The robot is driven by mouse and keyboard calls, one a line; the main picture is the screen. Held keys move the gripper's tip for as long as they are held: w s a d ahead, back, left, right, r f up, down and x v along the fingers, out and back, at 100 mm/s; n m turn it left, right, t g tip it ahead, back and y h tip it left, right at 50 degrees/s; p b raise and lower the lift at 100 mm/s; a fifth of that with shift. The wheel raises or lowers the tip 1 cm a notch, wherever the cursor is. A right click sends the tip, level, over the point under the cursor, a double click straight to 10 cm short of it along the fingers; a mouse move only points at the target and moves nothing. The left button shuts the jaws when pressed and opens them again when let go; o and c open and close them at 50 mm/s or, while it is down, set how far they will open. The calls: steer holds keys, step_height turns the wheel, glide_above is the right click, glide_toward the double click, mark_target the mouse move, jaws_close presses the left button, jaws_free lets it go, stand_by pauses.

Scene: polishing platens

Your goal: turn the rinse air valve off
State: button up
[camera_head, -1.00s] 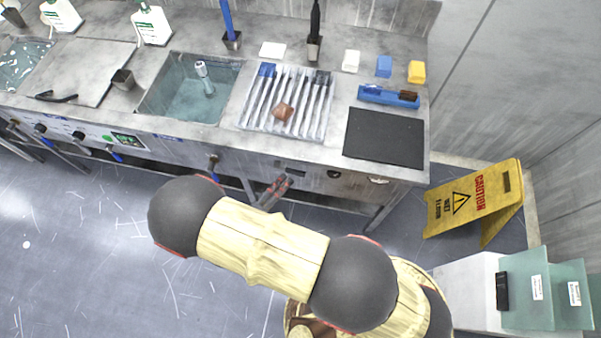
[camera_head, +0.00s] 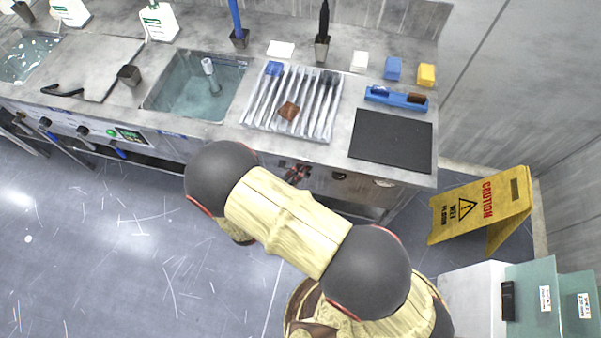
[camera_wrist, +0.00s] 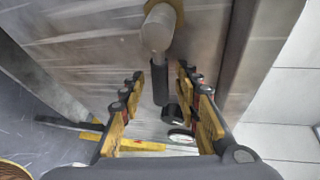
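In the wrist view a valve stands out from the steel panel, with a round grey end (camera_wrist: 158,30), a brass-coloured base and a dark lever (camera_wrist: 160,82). I take this to be the rinse air valve; no readable label confirms it. My gripper (camera_wrist: 157,86) is open, its fingers on either side of the lever, with gaps visible on both sides. In the head view my gripper (camera_head: 297,173) is at the counter's front panel, below the ribbed rack, partly hidden by my arm. The valve cannot be made out there.
The counter holds a sink (camera_head: 180,118), a ribbed rack (camera_head: 320,115) and a black mat (camera_head: 392,140). A yellow caution sign (camera_head: 480,208) stands right.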

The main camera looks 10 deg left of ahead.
steer(key=shift+c, duration=1)
jaws_close()
